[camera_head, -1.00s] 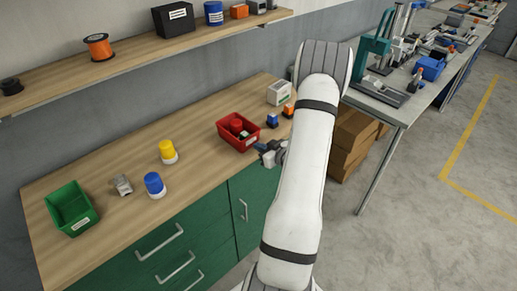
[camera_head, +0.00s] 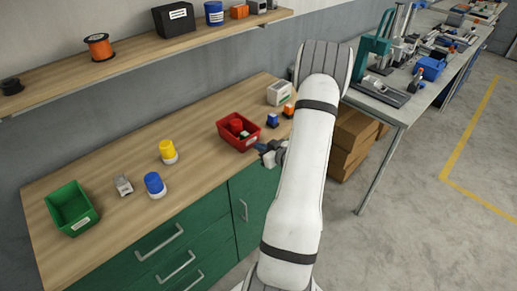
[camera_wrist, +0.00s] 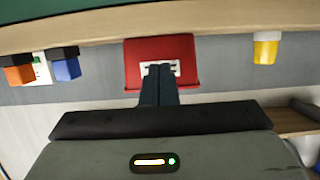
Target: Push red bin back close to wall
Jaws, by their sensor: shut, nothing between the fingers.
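The red bin (camera_head: 240,143) sits on the wooden workbench near its right part, with a gap of bare wood between it and the wall. A red round piece (camera_head: 236,125) and small dark and grey parts lie in it. My gripper (camera_head: 261,147) is shut and empty, low at the bench's front edge, close to the bin's front right side. In the wrist view the shut fingers (camera_wrist: 160,70) point at the white label on the red bin (camera_wrist: 136,58). I cannot tell whether the fingertips touch it.
A white box (camera_head: 279,93) and small blue (camera_head: 272,120) and orange (camera_head: 288,111) pieces stand right of the bin. A yellow jar (camera_head: 168,152), blue jar (camera_head: 154,185) and green bin (camera_head: 72,208) stand left. A shelf (camera_head: 140,52) hangs above on the wall.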

